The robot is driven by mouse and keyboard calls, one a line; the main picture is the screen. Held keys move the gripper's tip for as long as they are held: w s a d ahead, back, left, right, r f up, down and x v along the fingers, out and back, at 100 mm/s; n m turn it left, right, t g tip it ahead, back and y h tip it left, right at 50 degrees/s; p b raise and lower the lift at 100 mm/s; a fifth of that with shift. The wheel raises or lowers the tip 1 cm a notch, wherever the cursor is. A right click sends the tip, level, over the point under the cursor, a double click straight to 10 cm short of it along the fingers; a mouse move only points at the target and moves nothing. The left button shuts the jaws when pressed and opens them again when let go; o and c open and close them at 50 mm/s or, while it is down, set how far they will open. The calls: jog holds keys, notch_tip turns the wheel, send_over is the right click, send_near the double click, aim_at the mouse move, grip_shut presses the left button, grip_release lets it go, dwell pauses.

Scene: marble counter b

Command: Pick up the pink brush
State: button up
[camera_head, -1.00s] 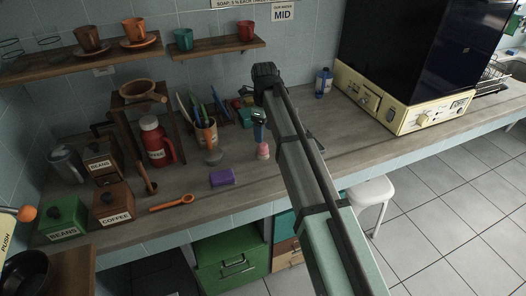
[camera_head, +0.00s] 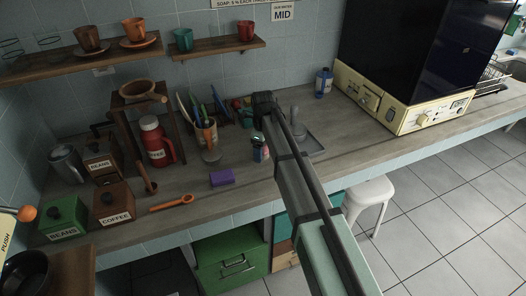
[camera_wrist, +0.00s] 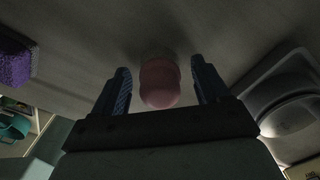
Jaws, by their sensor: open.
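The pink brush (camera_wrist: 160,82) shows in the wrist view as a rounded pink shape between my two fingers, with a gap on each side. My gripper (camera_wrist: 163,84) is open around it, one finger to its left and one to its right.
A purple sponge (camera_head: 222,178) lies to the left and nearer the counter's front edge.

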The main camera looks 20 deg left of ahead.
jog(key=shift+f, duration=0.1)
jog(key=c, duration=1.1)
jog(key=shift+c, duration=0.2)
notch_tip(320, 180, up, 10)
jog(key=shift+r, duration=0.1)
